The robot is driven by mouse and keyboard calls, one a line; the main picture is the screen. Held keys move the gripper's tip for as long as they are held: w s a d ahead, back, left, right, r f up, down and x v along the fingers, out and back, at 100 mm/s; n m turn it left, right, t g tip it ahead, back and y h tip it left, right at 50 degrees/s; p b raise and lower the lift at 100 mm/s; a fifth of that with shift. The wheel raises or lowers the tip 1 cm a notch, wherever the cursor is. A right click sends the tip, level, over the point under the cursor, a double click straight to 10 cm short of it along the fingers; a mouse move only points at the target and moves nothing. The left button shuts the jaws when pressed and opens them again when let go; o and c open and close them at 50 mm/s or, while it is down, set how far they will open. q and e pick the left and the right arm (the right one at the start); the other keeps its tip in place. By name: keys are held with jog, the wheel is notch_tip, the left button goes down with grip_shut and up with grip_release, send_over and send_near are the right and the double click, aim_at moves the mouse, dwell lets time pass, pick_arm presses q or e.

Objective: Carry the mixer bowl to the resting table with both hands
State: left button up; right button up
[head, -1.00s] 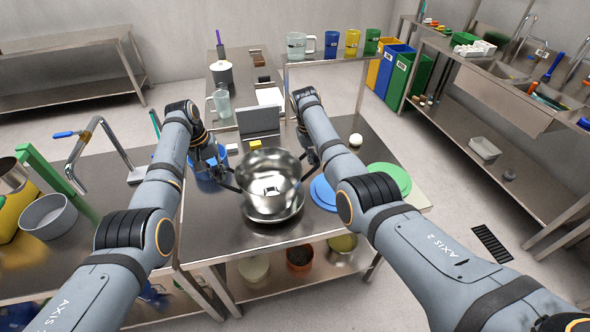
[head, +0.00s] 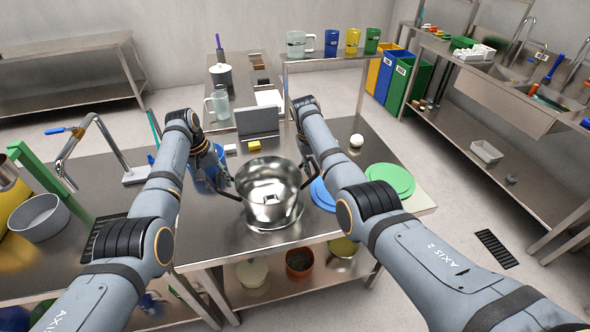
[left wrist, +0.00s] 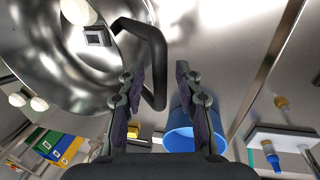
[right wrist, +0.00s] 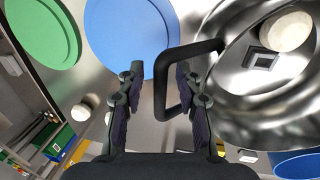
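The steel mixer bowl (head: 270,182) stands upright on the front part of a steel table (head: 215,245), which no visible label names as the resting table. It has a black handle on each side. My left gripper (head: 228,190) is at the bowl's left side. In the left wrist view its fingers (left wrist: 158,72) are parted around the left handle (left wrist: 156,55), with gaps showing. My right gripper (right wrist: 158,72) is at the bowl's right side, its fingers parted around the right handle (right wrist: 161,90). In the head view my right arm partly hides that gripper.
A blue container (head: 208,172) stands left of the bowl. A blue disc (head: 322,192) and a green disc (head: 390,180) lie to the right. A grey screen (head: 257,121), a yellow block (head: 254,146) and a white ball (head: 356,140) are behind.

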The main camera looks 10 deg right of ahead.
pick_arm(q)
notch_tip(320, 180, up, 12)
jog(key=a, duration=0.2)
jog(key=shift+a, duration=0.2)
pick_arm(e)
notch_tip(320, 180, up, 12)
jog(key=a, duration=0.2)
jog(key=shift+a+f, duration=0.15)
pick_arm(q)
jog(key=shift+s+f, duration=0.1)
